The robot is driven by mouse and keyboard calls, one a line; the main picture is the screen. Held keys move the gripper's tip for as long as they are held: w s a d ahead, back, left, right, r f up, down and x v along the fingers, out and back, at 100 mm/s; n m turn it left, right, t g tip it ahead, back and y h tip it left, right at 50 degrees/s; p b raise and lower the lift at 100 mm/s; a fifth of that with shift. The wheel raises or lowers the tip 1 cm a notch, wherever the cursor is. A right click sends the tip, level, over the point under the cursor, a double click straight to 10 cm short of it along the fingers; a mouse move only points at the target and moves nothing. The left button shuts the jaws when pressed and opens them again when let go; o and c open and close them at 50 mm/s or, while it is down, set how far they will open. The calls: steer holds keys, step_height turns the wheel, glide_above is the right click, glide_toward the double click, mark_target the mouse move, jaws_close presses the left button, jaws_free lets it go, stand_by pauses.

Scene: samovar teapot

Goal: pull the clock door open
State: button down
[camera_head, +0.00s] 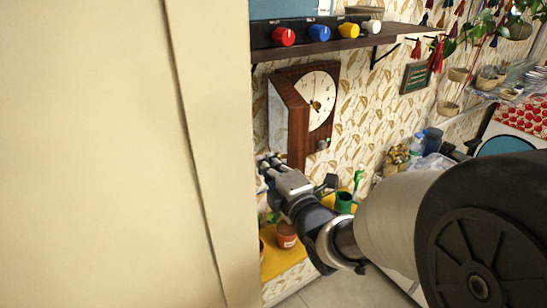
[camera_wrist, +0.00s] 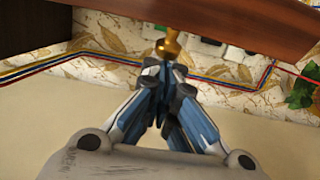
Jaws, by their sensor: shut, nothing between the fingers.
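The clock (camera_head: 320,118) hangs on the patterned wall below the shelf, a dark wooden case with a round white dial. A wooden panel stands out at its left side; I cannot tell how far the door is open. My gripper (camera_head: 268,166) is shut and empty at the clock's lower left. In the wrist view, the fingertips of my gripper (camera_wrist: 168,80) are together just below a brass knob (camera_wrist: 170,44). I cannot tell whether they touch it. The clock's wooden underside (camera_wrist: 215,18) spans the top of that view.
A shelf (camera_head: 345,44) with red, blue and yellow knobs sits above the clock. A pale wall or panel (camera_head: 215,150) fills the left side. Below are a yellow surface (camera_head: 282,262), a terracotta pot (camera_head: 286,235) and a green cup (camera_head: 343,202). Coloured cables (camera_wrist: 100,55) run along the wall.

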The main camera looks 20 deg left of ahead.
mark_target(304, 156)
steer(key=w+d+b, duration=0.1)
steer(key=d, duration=0.2)
steer(key=w+d+b, duration=0.1)
steer(key=d+b, duration=0.1)
steer(key=d, duration=0.1)
steer(key=w+d+b, duration=0.1)
steer(key=d, duration=0.2)
steer(key=shift+d+f, duration=0.1)
steer(key=shift+d, duration=0.25)
steer(key=shift+a, duration=0.1)
